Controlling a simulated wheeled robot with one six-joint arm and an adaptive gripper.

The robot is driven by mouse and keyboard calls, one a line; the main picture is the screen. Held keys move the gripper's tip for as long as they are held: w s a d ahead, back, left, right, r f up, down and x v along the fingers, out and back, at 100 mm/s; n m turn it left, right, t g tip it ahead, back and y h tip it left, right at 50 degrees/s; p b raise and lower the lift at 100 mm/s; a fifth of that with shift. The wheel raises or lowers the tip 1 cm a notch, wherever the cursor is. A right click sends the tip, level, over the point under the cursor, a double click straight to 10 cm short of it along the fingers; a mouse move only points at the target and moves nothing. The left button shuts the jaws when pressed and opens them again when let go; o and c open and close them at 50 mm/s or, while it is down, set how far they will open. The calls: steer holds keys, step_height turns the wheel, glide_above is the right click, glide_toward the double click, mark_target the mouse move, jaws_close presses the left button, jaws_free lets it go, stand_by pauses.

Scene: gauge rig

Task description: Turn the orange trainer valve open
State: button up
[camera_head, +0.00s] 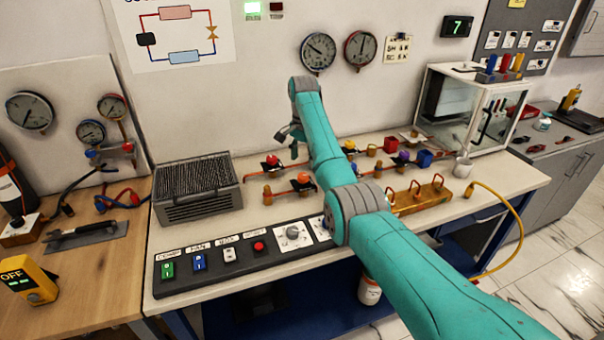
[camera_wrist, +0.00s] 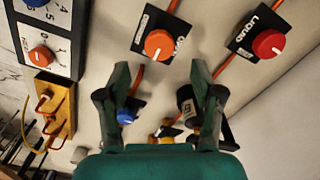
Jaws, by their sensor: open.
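The orange trainer valve (camera_head: 304,178) stands on the white bench, left of my arm in the head view. In the wrist view its round orange knob (camera_wrist: 158,43) has a white pointer line and sits on a black plate with a partly readable label. My gripper (camera_wrist: 161,69) is open and empty. In that view its fingertips lie just below the knob, one to each side, with no visible contact. In the head view my gripper (camera_head: 290,133) is above the bench's back part, partly hidden by my arm.
A red knob (camera_wrist: 268,45) labelled LIQUID is right of the orange one. A blue knob (camera_wrist: 126,116) and a black cylinder (camera_wrist: 187,103) lie near the fingers. A grey finned unit (camera_head: 197,190) stands left on the bench. A switch panel (camera_head: 225,258) lines the front.

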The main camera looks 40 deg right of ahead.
mark_target(303, 175)
steer(key=shift+f, duration=3.1)
steer(key=c, duration=1.1)
